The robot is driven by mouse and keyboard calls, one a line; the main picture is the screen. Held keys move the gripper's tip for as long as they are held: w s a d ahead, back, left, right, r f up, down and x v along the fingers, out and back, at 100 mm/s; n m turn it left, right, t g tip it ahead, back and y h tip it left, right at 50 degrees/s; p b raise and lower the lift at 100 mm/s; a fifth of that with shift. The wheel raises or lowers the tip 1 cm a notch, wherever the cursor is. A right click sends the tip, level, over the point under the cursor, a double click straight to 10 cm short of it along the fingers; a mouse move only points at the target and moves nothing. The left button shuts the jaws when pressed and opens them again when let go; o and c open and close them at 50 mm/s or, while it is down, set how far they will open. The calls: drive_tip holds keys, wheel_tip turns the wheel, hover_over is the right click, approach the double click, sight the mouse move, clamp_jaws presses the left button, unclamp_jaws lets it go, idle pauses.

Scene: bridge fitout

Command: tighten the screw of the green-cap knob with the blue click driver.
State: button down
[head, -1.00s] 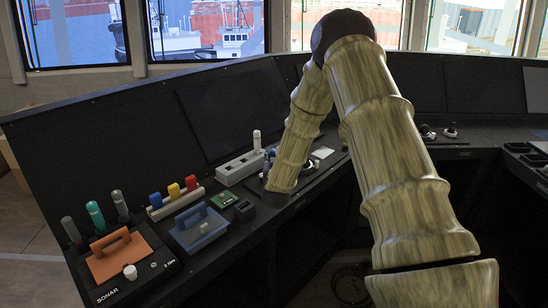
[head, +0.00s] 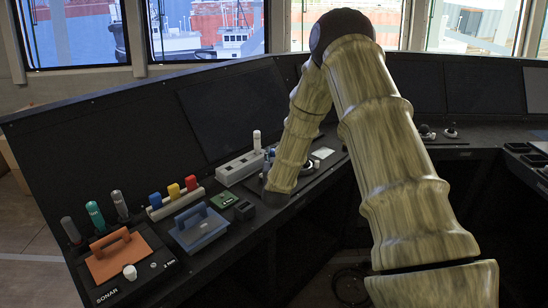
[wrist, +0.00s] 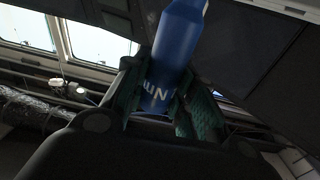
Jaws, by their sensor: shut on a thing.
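The blue click driver (wrist: 177,45) stands between the two green-padded fingers of my gripper (wrist: 160,92) in the wrist view. The gripper is shut on it, and part of white lettering shows on its blue body. Its working tip is not visible. In the head view my forearm reaches down to the console, and the gripper itself is hidden. I cannot make out the green-cap knob or its screw in either view.
On the console left of my arm are an orange tray (head: 98,268), a blue tray (head: 190,238), a green circuit board (head: 224,198) and a white block (head: 238,170). Several upright handles, one teal (head: 95,214), stand at the far left. Dark screens rise behind.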

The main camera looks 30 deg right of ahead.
idle(0.9)
drive_tip(key=shift+r+p, duration=1.3)
drive_tip(key=shift+r, duration=1.7)
